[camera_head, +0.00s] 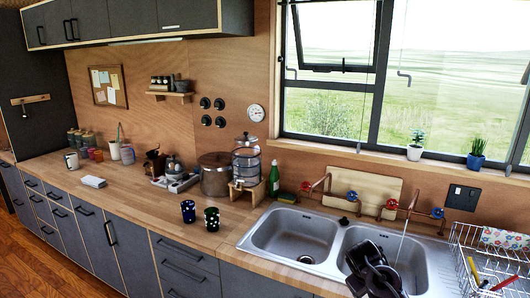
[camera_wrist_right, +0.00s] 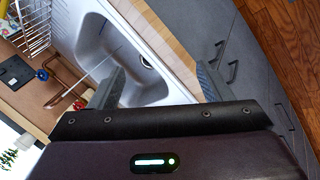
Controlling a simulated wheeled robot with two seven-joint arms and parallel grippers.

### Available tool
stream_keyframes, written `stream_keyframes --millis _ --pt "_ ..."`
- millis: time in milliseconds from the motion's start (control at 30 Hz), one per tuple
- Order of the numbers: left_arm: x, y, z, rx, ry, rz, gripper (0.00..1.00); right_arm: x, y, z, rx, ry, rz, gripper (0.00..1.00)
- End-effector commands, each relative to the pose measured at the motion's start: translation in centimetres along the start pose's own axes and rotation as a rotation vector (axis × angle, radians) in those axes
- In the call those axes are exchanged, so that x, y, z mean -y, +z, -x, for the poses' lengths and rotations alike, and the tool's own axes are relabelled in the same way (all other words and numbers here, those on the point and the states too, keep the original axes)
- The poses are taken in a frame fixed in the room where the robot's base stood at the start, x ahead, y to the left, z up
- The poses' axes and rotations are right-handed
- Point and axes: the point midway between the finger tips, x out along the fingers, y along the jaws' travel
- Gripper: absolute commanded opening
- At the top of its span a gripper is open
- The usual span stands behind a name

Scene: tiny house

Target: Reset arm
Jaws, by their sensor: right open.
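My right gripper (camera_head: 378,278) is the dark shape at the lower right of the head view, above the right basin of the sink (camera_head: 335,262). In the right wrist view the fingers of this gripper (camera_wrist_right: 160,82) are spread wide apart with nothing between them. Past them lie a sink basin, the wooden counter edge and grey cabinet fronts. My left gripper is in neither view.
A thin stream of water (camera_head: 402,243) falls beside my right gripper. A wire dish rack (camera_head: 462,262) stands right of the sink. Two dark dotted cups (camera_head: 211,220) stand on the counter (camera_head: 160,215) left of it. Taps with red and blue handles line the back.

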Motion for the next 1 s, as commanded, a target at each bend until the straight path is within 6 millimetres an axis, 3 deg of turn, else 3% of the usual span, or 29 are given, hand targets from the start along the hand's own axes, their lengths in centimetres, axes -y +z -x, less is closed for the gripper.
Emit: stream_keyframes --millis 333,567,767,1000 --pt "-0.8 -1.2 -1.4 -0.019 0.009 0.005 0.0 4.6 2.6 -6.7 0.005 -0.052 -0.001 0.72" --pt "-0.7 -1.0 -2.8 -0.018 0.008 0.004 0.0 10.3 6.6 -13.8 0.011 -0.113 -0.008 0.72" --pt "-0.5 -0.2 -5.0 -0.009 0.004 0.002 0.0 19.3 14.4 -22.7 0.028 -0.198 -0.03 0.72" --pt "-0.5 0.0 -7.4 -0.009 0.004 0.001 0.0 30.7 26.6 -30.5 0.053 -0.296 -0.077 0.72"
